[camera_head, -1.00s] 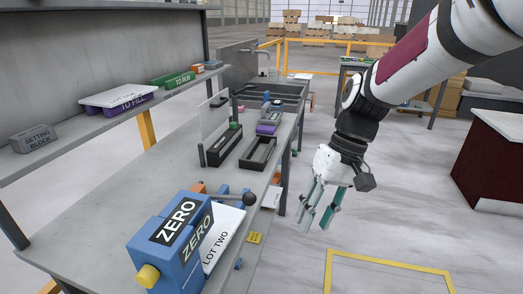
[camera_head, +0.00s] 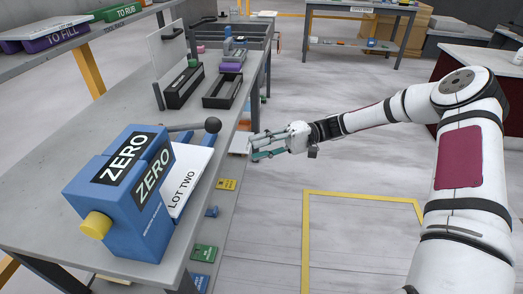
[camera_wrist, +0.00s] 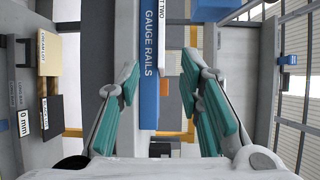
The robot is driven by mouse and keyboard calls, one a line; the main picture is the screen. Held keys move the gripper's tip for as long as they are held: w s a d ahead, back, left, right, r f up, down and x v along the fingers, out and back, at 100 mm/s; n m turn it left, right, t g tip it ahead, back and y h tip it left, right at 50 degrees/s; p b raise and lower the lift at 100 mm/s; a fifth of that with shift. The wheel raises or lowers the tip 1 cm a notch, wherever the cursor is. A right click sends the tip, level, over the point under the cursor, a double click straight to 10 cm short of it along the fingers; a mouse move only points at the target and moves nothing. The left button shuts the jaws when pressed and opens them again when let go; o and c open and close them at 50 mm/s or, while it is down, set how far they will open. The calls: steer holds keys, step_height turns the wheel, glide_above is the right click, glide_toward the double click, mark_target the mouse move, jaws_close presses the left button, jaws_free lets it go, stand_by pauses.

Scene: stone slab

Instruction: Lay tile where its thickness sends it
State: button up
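My gripper (camera_head: 256,146) is held out beside the bench's right edge, its fingers pointing left towards the bench. In the wrist view its two teal-padded fingers (camera_wrist: 160,75) are apart with nothing held between them. A blue ZERO device (camera_head: 124,195) with a yellow knob stands at the bench's near end. A white LOT TWO board (camera_head: 187,183) lies beside it. The purple TO FILL tray (camera_head: 50,40) and green TO RUB tray (camera_head: 118,13) sit on the upper shelf. I cannot pick out a tile with certainty.
Black open-topped holders (camera_head: 222,91) stand farther along the grey bench (camera_head: 95,117). A blue GAUGE RAILS label (camera_wrist: 149,65) shows between my fingers. Several small coloured items lie below the bench. A yellow floor outline (camera_head: 305,245) is at the right; the floor there is clear.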

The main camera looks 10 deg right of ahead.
mark_target(209, 160)
steer(key=a, duration=0.4)
steer(key=s+a, duration=0.1)
steer(key=a, duration=0.8)
steer(key=shift+s+a+f+p, duration=0.1)
steer(key=shift+s+a+p, duration=0.05)
steer(key=shift+s+p, duration=0.2)
jaws_close()
